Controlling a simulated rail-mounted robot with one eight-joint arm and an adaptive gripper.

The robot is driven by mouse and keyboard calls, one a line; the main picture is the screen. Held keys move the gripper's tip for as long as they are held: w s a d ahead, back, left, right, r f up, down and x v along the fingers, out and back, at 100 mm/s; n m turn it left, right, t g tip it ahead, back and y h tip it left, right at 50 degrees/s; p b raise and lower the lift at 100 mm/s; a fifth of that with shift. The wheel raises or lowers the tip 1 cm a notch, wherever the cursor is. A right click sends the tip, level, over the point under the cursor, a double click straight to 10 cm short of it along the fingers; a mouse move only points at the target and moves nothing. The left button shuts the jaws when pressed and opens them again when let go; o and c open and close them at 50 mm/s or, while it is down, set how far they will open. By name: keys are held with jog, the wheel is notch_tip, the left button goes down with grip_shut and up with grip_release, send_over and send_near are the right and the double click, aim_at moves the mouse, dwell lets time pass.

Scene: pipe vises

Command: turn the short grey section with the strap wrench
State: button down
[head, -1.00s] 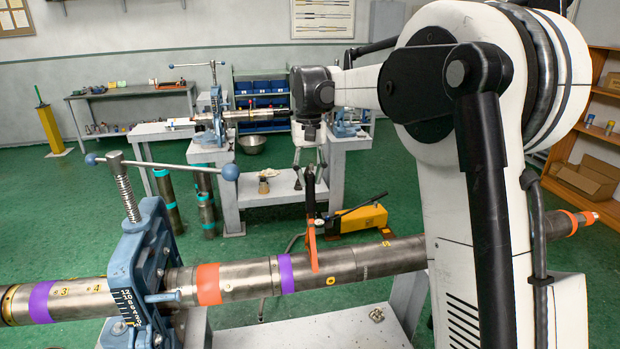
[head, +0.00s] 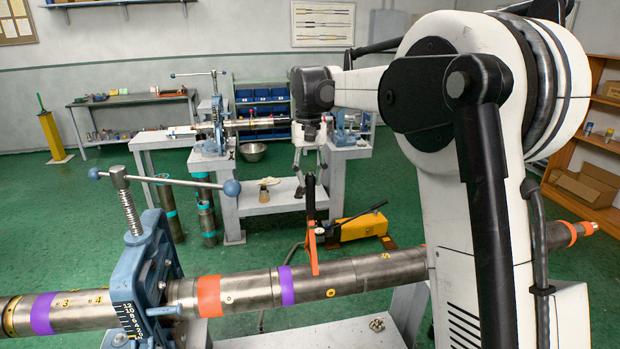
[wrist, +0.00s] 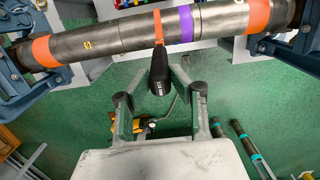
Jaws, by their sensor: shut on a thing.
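A long metal pipe (head: 400,264) runs across the front, with orange and purple bands and yellow marks. It also crosses the top of the wrist view (wrist: 110,38). The strap wrench has an orange strap (head: 313,254) that meets the grey pipe just right of the purple band; its black handle (head: 310,195) stands upright. In the wrist view, the handle (wrist: 160,75) lies between the fingers of my gripper (wrist: 160,104), which is shut on it. The exact contact is unclear. I cannot tell where the short grey section ends.
A blue pipe vise (head: 148,268) grips the pipe at left, its long handle bar sticking out. Behind stand a grey workbench (head: 262,190) with a second vise, a yellow hand pump (head: 362,224) and upright pipes (head: 206,212). Green floor lies open at left.

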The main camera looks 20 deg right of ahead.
aim_at(310, 189)
notch_tip(310, 189, up, 2)
jog(key=shift+r, duration=0.15)
jog(key=shift+w, duration=0.1)
jog(key=shift+f+b, duration=1)
jog(key=shift+f, duration=1.05)
jog(key=shift+s+f, duration=0.1)
jog(key=shift+s, duration=0.1)
jog(key=shift+f+b, duration=0.5)
jog(key=shift+f, duration=0.3)
jog(key=shift+s+f+b, duration=0.1)
jog(key=shift+f+b, duration=0.25)
jog(key=shift+f, duration=0.3)
dwell(0.8)
